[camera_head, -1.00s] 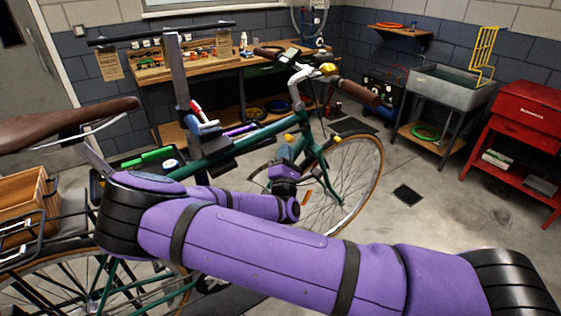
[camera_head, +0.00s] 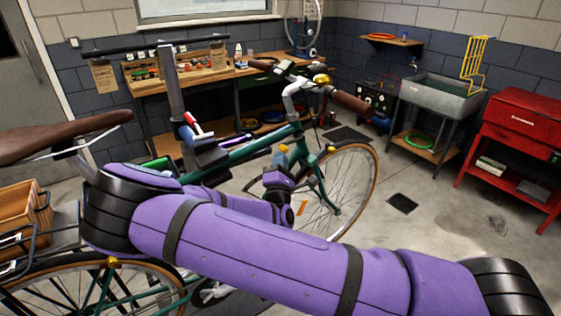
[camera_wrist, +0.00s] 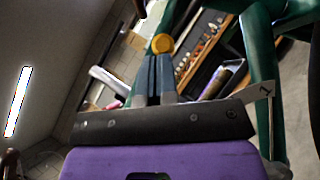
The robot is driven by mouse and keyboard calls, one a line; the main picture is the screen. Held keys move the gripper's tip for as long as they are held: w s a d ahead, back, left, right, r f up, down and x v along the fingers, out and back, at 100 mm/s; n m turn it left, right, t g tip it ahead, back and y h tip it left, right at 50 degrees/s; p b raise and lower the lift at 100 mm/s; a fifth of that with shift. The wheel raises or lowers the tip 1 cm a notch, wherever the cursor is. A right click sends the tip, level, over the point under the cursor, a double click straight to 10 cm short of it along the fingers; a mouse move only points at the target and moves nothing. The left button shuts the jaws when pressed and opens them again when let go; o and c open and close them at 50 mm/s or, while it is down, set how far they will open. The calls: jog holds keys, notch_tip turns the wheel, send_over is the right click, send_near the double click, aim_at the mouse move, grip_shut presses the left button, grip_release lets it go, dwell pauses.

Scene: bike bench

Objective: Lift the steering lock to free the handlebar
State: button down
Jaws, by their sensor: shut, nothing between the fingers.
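The green bicycle (camera_head: 255,141) stands across the middle of the head view. Its handlebar (camera_head: 303,85) has brown grips and points toward the right. A small yellow round knob (camera_head: 283,149) sits below the frame near the head tube; I take it for the steering lock, but its body is hidden. My gripper (camera_head: 282,158) is just below the knob, pointing up. In the wrist view my gripper's blue-grey fingers (camera_wrist: 156,75) are together and empty. The yellow knob (camera_wrist: 162,43) shows right at their tips; I cannot tell whether they touch.
The green frame tube (camera_wrist: 262,70) passes close beside my gripper. The front wheel (camera_head: 347,190) is to its right. A wooden workbench (camera_head: 150,82) stands behind.

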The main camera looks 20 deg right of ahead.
jog(key=shift+r+m, duration=0.25)
jog(key=shift+m, duration=0.05)
jog(key=shift+d+r+m+g+h, duration=0.1)
jog(key=shift+r+m+g+h, duration=0.5)
jog(key=shift+r+m+g, duration=1.15)
notch_tip(320, 180, up, 4)
jog(key=r+m+g+y, duration=0.1)
jog(key=m+g, duration=0.2)
jog(key=m, duration=0.1)
send_over(281, 147)
jog(key=s+d, duration=0.1)
jog(key=s, duration=0.1)
jog(key=shift+s+a+f, duration=0.1)
jog(key=shift+s+f, duration=0.05)
jog(key=shift+f, duration=0.15)
